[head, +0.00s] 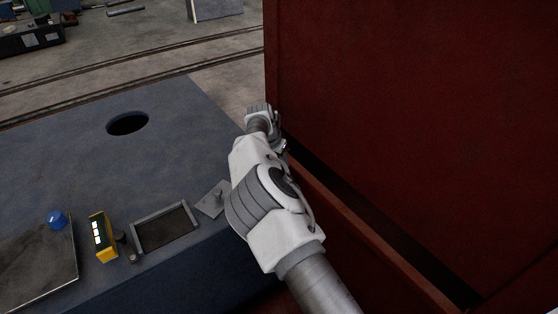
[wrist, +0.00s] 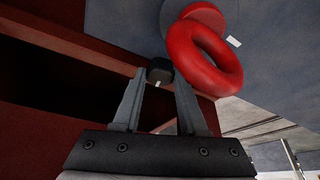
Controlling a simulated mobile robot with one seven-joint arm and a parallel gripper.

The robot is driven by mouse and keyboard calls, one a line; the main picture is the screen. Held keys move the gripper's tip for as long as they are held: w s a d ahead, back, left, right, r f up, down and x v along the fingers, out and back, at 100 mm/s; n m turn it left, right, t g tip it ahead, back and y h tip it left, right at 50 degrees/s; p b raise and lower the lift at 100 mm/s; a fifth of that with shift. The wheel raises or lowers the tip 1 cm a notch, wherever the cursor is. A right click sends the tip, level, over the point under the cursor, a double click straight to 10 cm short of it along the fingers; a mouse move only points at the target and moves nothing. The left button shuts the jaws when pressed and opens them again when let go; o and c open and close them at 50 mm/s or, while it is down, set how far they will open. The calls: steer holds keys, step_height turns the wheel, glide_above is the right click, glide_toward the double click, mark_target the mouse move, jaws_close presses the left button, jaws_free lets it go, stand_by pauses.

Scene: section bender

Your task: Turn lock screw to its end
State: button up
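In the wrist view my gripper (wrist: 160,76) has its two fingers parted. A dark knob (wrist: 159,70) with a small white mark, perhaps the lock screw, shows between the fingertips. It fills nearly the whole gap; I cannot tell whether the fingers press on it or only stand around it. In the head view my arm reaches to the left edge of the red machine (head: 420,110). My own wrist and forearm hide the fingertips and the knob there.
A blue-grey table (head: 70,150) with a round hole stands left of my arm. On it are a yellow box (head: 103,237), a shallow frame (head: 165,228), a blue knob (head: 57,220) and a small plate (head: 213,200). The red machine's wall and ledge are close on the right.

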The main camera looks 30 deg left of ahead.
jaws_close()
steer(key=shift+n, duration=0.3)
steer(key=n+y, duration=0.1)
steer(key=n, duration=0.2)
steer(key=shift+d+n+y, duration=0.1)
steer(key=shift+n+y, duration=0.2)
steer(key=shift+y, duration=0.1)
steer(key=shift+n+g+y+b, duration=0.45)
steer(key=shift+n+y, duration=0.15)
steer(key=shift+n, duration=1.1)
steer(key=o, duration=0.7)
jaws_free()
